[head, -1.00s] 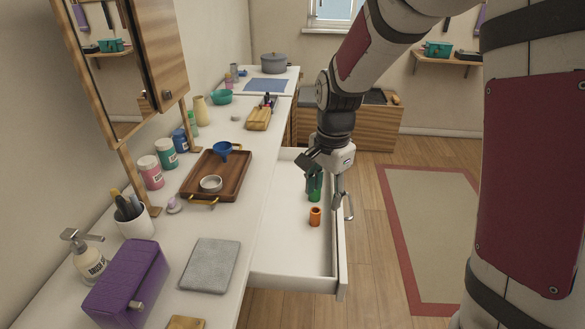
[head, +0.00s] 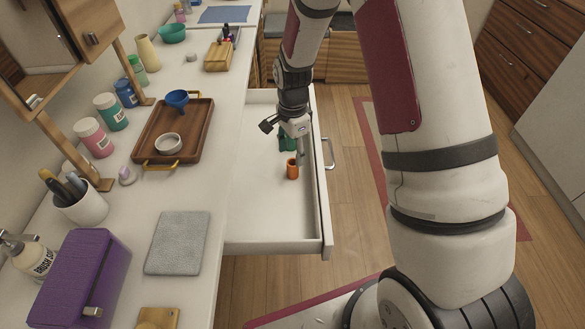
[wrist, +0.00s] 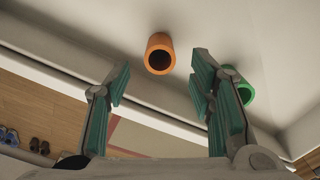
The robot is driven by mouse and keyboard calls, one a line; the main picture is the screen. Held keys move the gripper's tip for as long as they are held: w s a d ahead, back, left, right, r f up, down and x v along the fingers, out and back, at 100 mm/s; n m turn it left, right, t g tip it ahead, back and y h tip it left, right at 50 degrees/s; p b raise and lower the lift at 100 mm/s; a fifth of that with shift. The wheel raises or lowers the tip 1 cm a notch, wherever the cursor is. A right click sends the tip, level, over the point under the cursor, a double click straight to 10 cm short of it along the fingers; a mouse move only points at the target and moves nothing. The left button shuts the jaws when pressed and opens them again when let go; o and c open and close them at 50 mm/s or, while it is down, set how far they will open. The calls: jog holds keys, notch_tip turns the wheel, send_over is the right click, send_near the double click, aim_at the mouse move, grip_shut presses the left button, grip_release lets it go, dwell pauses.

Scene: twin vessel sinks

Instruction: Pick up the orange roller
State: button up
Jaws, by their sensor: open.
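The orange roller (head: 292,169) is a short hollow cylinder standing in the open white drawer. In the wrist view the orange roller (wrist: 160,54) shows its dark opening, ahead of the gap between the fingers. My gripper (wrist: 155,85) is open and empty, with the roller beyond its fingertips. In the head view my gripper (head: 290,143) is over the drawer, close to the roller; whether they touch is unclear there. A green roller (wrist: 239,88) is behind the right finger, partly hidden; in the head view it is mostly hidden by the gripper.
The open drawer (head: 270,235) has walls around the rollers and a handle on its right side. The counter at left holds a wooden tray (head: 150,158), a purple box (head: 80,280) and a grey cloth (head: 178,243). The front part of the drawer floor is clear.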

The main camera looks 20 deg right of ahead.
aim_at(293, 169)
jog(key=shift+a+f, duration=0.2)
jog(key=shift+f, duration=2.9)
jog(key=c, duration=0.8)
